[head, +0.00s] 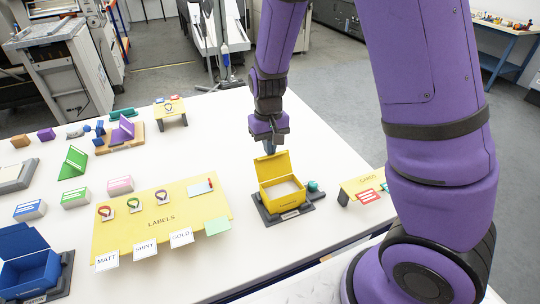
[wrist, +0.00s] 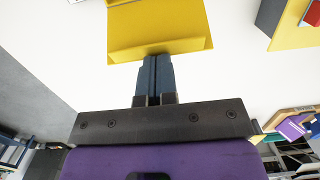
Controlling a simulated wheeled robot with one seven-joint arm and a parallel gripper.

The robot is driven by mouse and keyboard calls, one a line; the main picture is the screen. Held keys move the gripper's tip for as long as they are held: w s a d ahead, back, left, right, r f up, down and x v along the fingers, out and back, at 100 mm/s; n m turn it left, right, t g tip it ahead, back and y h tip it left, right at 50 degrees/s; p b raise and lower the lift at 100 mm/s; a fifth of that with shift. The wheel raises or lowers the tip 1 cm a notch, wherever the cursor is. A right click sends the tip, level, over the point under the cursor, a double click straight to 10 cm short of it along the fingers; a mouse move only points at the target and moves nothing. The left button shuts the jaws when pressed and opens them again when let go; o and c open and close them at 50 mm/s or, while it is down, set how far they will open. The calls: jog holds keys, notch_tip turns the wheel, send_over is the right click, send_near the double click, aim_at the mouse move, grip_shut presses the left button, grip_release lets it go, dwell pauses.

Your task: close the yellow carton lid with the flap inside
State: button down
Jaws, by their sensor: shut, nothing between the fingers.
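The yellow carton (head: 283,197) stands on a dark grey base on the white table, with its lid (head: 272,166) up and open at the back. White material shows inside the carton. My gripper (head: 270,150) is just behind and above the lid's upper edge, pointing down, with its fingers shut and empty. In the wrist view, the shut fingertips (wrist: 154,60) are close to the yellow lid (wrist: 160,28) and its folded flap (wrist: 160,48). I cannot tell whether they touch it.
A teal knob (head: 313,186) sits right of the carton. The yellow LABELS board (head: 130,232) lies to the left, and a CARDS stand (head: 352,187) to the right. A blue open carton (head: 32,270) is at front left.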

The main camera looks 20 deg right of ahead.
jog(key=shift+s+f+g, duration=0.2)
jog(key=shift+s+f, duration=0.25)
jog(key=shift+s, duration=0.3)
jog(key=shift+s+f+g, duration=0.2)
jog(key=shift+s+f, duration=0.25)
jog(key=shift+s, duration=0.25)
jog(key=shift+w+r, duration=0.15)
jog(key=shift+r, duration=1.35)
jog(key=shift+w+r, duration=0.15)
jog(key=shift+r, duration=1.35)
jog(key=shift+w+d+r, duration=0.1)
jog(key=shift+r, duration=1.8)
jog(key=shift+r, duration=0.3)
